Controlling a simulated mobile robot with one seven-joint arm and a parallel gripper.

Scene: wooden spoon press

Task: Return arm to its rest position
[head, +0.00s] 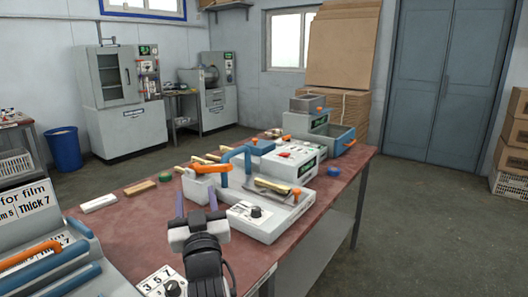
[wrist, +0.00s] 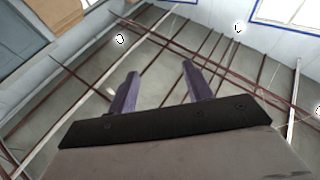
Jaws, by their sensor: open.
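My gripper (head: 196,203) shows in the head view at the lower middle, in front of the white press machine. Its two purple fingers stand apart with nothing between them. In the wrist view my gripper (wrist: 158,85) is also open and empty, with the ceiling beams and windows behind it. My arm rises from the bottom edge of the head view over the red-brown table (head: 130,215).
A grey machine with blue and orange levers (head: 50,250) stands at the lower left. Further along the table are a second white machine (head: 290,160), a grey bin unit (head: 325,130) and small blocks (head: 140,187). Cardboard boxes (head: 514,135) stand at the right. Open floor lies right of the table.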

